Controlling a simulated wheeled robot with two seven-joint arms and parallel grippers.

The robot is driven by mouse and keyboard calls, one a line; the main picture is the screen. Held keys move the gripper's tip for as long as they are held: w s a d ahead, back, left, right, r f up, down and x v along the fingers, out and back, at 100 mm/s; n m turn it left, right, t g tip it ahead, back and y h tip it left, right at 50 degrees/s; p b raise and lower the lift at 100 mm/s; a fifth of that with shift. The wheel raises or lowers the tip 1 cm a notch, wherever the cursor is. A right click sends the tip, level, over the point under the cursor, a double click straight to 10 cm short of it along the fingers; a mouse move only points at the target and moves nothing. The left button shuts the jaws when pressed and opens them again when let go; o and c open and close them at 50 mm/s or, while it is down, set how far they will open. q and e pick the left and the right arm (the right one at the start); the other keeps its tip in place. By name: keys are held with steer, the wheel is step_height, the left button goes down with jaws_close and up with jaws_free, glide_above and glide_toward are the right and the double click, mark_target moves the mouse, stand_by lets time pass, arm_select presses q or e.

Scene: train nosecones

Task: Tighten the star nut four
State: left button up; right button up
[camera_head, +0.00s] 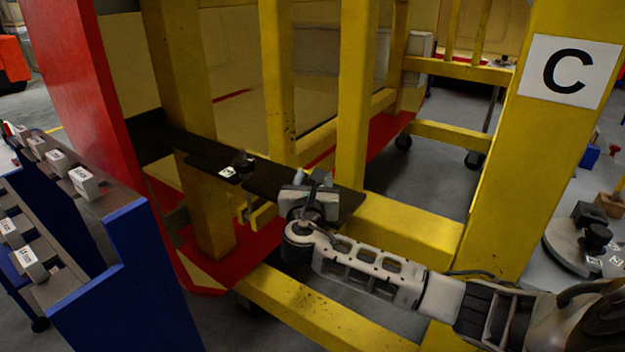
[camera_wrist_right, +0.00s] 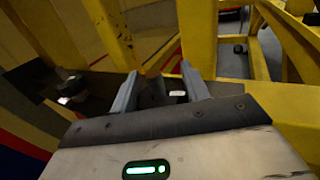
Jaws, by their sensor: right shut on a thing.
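My right gripper (camera_head: 314,180) reaches in from the right to the dark bracket plate (camera_head: 265,187) between the yellow posts. In the right wrist view its two fingers stand on either side of a dark star nut (camera_wrist_right: 153,96), and the gripper is shut on it. A white label (camera_wrist_right: 179,96) lies beside this nut, too small to read. A second dark star nut (camera_head: 242,160) with a white label (camera_head: 227,172) sits farther left on the plates; it also shows left in the right wrist view. I cannot read which nut is number four. My left gripper is not in view.
Yellow posts (camera_head: 357,100) and a low yellow beam (camera_head: 310,308) surround the plate closely. A blue rack (camera_head: 145,260) with labelled blocks stands at left. A grey round table (camera_head: 575,262) with loose parts is at right, beyond the post marked C (camera_head: 569,71).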

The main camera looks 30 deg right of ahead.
steer(key=shift+d+r+m+g+h, duration=0.1)
steer(key=shift+d+m+g+h, duration=0.05)
steer(key=shift+m+g+h, duration=0.4)
steer(key=o, duration=1)
steer(key=shift+s+a, duration=0.15)
steer(key=shift+a, duration=0.05)
steer(key=b+v, duration=0.1)
steer(key=v, duration=1.4)
steer(key=shift+s, duration=0.2)
steer(key=shift+a, duration=0.1)
